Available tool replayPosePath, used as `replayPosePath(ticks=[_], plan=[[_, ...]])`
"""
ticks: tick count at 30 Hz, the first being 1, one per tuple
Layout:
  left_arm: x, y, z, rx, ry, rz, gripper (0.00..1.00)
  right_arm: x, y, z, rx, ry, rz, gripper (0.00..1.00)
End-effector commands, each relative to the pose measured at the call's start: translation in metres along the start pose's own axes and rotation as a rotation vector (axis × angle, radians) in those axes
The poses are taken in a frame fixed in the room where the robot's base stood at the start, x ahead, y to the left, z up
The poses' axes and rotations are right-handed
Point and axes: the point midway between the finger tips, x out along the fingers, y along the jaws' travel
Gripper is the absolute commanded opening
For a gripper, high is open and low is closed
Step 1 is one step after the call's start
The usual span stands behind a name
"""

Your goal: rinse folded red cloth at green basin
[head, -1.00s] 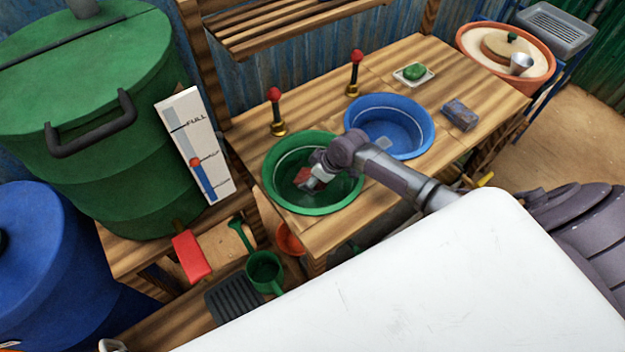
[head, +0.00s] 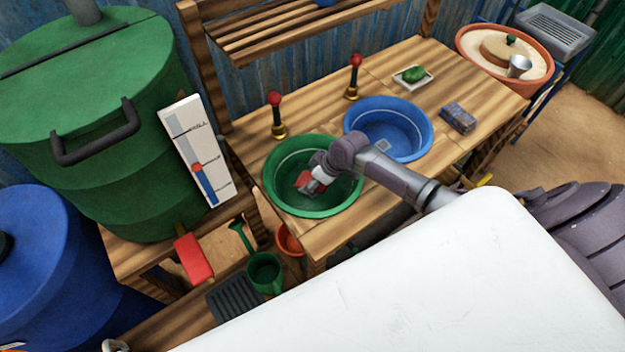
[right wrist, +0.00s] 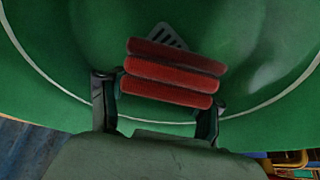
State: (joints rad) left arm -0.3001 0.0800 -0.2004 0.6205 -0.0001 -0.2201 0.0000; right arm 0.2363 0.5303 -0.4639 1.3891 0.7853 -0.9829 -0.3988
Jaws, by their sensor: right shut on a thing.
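The folded red cloth (right wrist: 170,72) lies between the fingers of my right gripper (right wrist: 158,105), which is shut on it. In the head view the right gripper (head: 315,187) reaches into the green basin (head: 350,202), and a bit of the red cloth (head: 305,180) shows at its tip. In the right wrist view the cloth shows several red folds over the green basin floor, with a dark slotted drain (right wrist: 165,36) partly hidden behind it. I cannot tell whether the cloth touches the basin floor. My left gripper is not in view.
A blue basin (head: 428,128) sits to the right of the green one. Two red-topped taps (head: 277,115) (head: 354,76) stand behind the basins. A green barrel (head: 90,140) stands at left.

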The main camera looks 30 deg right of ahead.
Motion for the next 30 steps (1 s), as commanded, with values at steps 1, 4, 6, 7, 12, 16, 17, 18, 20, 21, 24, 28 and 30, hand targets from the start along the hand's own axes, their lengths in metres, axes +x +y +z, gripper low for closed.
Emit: replayPosePath(ticks=[1,4,6,7,12,16,17,18,20,21,24,28,30], plan=[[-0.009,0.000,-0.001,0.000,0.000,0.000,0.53,-0.009,0.001,-0.005,-0.001,0.001,0.002,0.11],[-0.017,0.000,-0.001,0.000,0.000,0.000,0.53,-0.017,0.001,-0.009,-0.002,0.003,0.003,0.11],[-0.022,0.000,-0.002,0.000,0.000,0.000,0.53,-0.022,0.001,-0.012,-0.003,0.004,0.004,0.11],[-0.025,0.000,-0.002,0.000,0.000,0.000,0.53,-0.024,0.002,-0.014,-0.003,0.004,0.005,0.11],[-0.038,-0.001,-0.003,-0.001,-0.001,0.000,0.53,-0.037,0.002,-0.021,-0.004,0.006,0.006,0.10],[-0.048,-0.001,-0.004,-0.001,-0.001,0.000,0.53,-0.047,0.002,-0.026,-0.004,0.007,0.006,0.10],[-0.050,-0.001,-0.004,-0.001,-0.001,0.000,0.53,-0.049,0.002,-0.027,-0.004,0.007,0.007,0.10],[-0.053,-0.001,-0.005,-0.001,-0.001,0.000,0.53,-0.052,0.002,-0.028,-0.005,0.007,0.007,0.10],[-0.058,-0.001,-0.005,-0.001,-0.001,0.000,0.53,-0.056,0.002,-0.031,-0.005,0.007,0.007,0.10],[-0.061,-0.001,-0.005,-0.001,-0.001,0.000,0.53,-0.059,0.002,-0.032,-0.005,0.008,0.007,0.10],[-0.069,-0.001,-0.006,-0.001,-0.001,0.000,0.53,-0.066,0.002,-0.036,-0.005,0.008,0.007,0.10],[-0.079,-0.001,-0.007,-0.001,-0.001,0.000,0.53,-0.076,0.001,-0.041,-0.005,0.008,0.007,0.10],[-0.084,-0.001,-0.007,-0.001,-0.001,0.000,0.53,-0.081,0.001,-0.043,-0.005,0.008,0.007,0.10]])
